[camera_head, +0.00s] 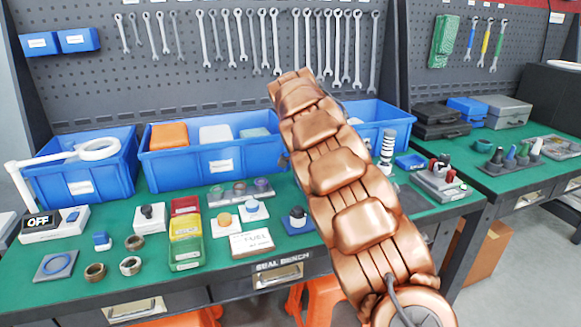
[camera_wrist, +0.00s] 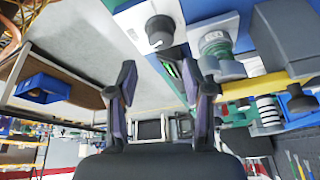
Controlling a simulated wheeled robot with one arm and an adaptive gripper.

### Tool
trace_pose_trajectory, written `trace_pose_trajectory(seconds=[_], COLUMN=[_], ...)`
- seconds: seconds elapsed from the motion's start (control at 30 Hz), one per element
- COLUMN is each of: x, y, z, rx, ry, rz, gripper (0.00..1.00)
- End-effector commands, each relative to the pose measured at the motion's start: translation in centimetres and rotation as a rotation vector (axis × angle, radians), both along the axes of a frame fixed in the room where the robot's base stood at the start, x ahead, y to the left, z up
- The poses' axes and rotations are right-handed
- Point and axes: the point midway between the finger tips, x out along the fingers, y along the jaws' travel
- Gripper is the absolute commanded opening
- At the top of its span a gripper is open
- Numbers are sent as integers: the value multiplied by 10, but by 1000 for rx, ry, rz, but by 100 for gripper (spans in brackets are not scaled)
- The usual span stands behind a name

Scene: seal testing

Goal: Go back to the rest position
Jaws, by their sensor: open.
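My gripper (camera_wrist: 165,95) shows in the wrist view with its two dark fingers spread apart and nothing between them. In the head view my copper-coloured arm rises from the lower right across the green workbench (camera_head: 120,300), and the gripper itself cannot be made out there.
Blue bins (camera_head: 92,180) line the back of the bench under hanging wrenches (camera_head: 205,40). An OFF-labelled box (camera_head: 40,224), metal rings (camera_head: 130,265), a red-yellow-green stack (camera_head: 186,235) and a FUEL plate (camera_head: 252,243) lie in front. A second bench (camera_head: 500,175) stands at right.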

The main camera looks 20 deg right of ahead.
Motion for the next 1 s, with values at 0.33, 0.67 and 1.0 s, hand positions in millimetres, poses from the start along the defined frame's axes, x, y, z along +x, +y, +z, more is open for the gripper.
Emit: trace_pose_trajectory(seconds=[0.33, 0.67, 1.0], x=[0, -23, -91], y=[0, 8, 34], z=[0, 11, 26], rx=[0, 19, 104], ry=[0, 45, 151], rz=[0, 94, 356], gripper=[51, 51, 51])
